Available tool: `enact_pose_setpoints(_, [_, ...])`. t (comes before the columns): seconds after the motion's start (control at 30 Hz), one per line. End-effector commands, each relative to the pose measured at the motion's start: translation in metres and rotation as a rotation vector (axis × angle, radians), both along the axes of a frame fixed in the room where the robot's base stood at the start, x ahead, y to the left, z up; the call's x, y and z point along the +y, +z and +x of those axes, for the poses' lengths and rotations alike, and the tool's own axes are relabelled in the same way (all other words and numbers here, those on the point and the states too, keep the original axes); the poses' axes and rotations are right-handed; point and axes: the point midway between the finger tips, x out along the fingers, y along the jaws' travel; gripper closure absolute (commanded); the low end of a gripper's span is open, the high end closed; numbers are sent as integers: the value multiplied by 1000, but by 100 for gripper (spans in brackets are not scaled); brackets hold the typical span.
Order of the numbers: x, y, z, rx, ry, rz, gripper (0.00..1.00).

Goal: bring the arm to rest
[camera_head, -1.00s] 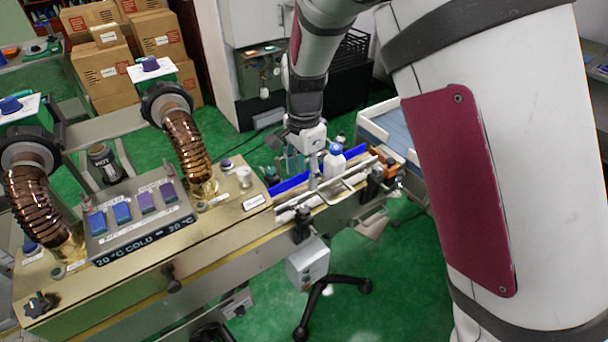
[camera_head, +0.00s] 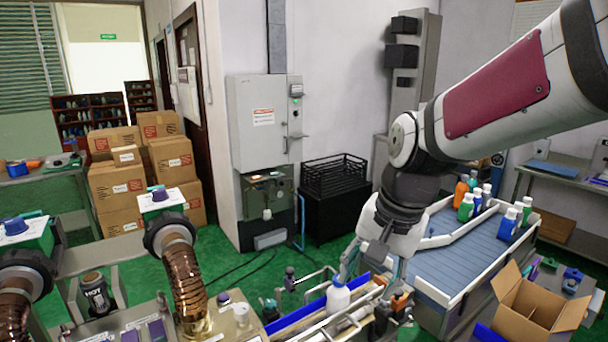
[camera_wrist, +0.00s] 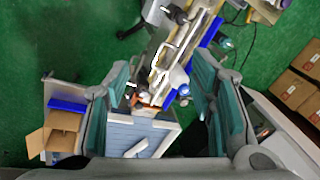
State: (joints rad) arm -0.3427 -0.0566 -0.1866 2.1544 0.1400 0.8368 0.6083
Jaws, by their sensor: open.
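My arm reaches in from the upper right of the head view. My gripper (camera_head: 374,268) hangs from it, above the far end of the conveyor and beside the blue-grey tray table. In the wrist view my gripper (camera_wrist: 160,92) has its two teal-padded fingers wide apart with nothing held between them.
The tray table (camera_head: 445,255) at right holds several bottles (camera_head: 466,205). An open cardboard box (camera_head: 535,305) is at the lower right. A black crate (camera_head: 334,176) stands behind the arm. Brown ribbed hoses (camera_head: 180,280) rise at lower left. Green floor is free at left-centre.

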Motion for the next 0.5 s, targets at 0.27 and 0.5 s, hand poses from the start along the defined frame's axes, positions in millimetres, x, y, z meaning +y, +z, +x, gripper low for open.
enact_pose_setpoints(0.27, [-47,44,-69,-179,225,-86,50])
enact_pose_setpoints(0.5, [-74,54,-125,-293,393,-230,50])
